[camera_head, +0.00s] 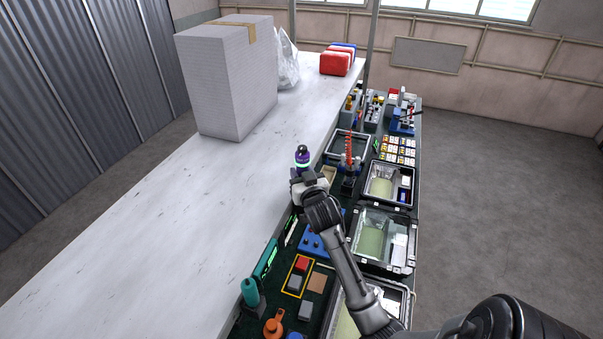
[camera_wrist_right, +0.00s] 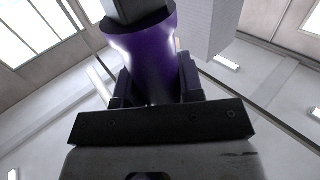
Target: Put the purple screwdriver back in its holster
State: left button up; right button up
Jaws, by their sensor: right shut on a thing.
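The purple screwdriver (camera_head: 302,156) stands up out of my right gripper (camera_head: 308,181) in the head view, at the edge between the white bench and the green work strip. In the right wrist view its purple handle (camera_wrist_right: 148,52) fills the space between the two dark fingers of the right gripper (camera_wrist_right: 156,82), which is shut on it. A dark part shows at the handle's upper end. The screwdriver's lower end is hidden behind the gripper and arm. I cannot make out an empty holster. My left gripper is not in view.
A teal-handled tool (camera_head: 250,292) stands at the near left of the strip, beside an orange tool (camera_head: 274,325). A stand with a red upright piece (camera_head: 349,150) is close right of my gripper. Open floodlight housings (camera_head: 384,238) line the right. The white bench (camera_head: 190,220) is largely clear.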

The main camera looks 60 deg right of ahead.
jog(key=shift+f+b, duration=0.3)
jog(key=shift+f, duration=0.2)
jog(key=shift+f+b, duration=0.4)
jog(key=shift+f, duration=0.3)
jog(key=shift+f+b, duration=0.45)
jog(key=shift+f, duration=0.3)
jog(key=o, duration=1)
jog(key=shift+o, duration=0.4)
jog(key=shift+f, duration=0.15)
